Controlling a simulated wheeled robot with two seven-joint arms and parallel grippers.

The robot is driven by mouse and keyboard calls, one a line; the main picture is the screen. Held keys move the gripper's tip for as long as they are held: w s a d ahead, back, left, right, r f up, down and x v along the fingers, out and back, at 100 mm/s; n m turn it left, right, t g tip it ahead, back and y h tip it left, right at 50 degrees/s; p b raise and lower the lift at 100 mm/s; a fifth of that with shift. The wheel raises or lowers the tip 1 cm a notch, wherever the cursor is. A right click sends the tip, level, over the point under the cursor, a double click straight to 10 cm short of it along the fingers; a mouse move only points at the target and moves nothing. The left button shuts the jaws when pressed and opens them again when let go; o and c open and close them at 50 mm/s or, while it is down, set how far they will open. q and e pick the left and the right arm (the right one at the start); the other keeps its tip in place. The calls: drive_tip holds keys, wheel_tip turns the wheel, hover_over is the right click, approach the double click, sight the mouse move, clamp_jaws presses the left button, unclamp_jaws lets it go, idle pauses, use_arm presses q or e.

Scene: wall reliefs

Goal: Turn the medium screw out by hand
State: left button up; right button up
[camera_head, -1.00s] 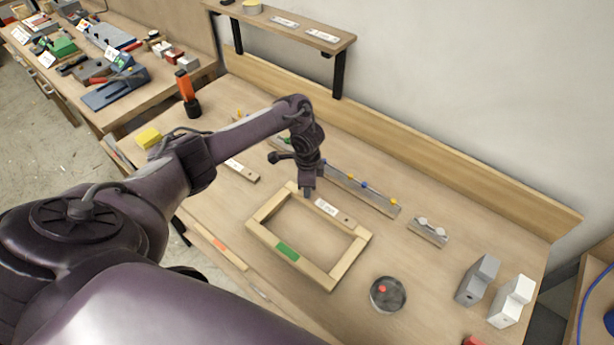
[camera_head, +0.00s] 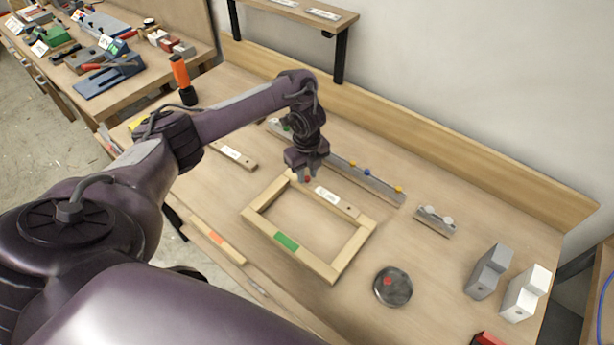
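A wooden frame (camera_head: 335,269) lies on the bench, with a green patch on its near side and a white label on its far side. My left gripper (camera_head: 306,177) points down at the frame's far left corner. A small red thing (camera_head: 307,180) shows at its fingertips, perhaps a screw head. Whether the fingers grip it is too small to tell. A metal rail behind the frame (camera_head: 378,188) carries small yellow and blue heads. I cannot tell which of these is the medium screw. My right gripper is not in view.
A round dark dish (camera_head: 402,294) with a red piece in it stands right of the frame. Grey (camera_head: 485,279) and white (camera_head: 522,301) blocks stand farther right. A small metal holder (camera_head: 434,222) is near the back. An orange-handled tool (camera_head: 180,74) stands at the back left.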

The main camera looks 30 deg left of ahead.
use_arm(q)
drive_tip(key=shift+c, duration=0.4)
clamp_jaws()
drive_tip(key=n+p, duration=0.1)
drive_tip(key=p, duration=0.1)
drive_tip(key=r+n+p, duration=0.1)
drive_tip(key=n+p, duration=0.1)
drive_tip(key=shift+s+n, duration=0.15)
drive_tip(key=shift+n, duration=0.15)
drive_tip(key=shift+f+n+p, duration=0.25)
drive_tip(key=shift+n+p, duration=0.3)
drive_tip(key=shift+n, duration=0.05)
drive_tip(key=shift+f, duration=0.25)
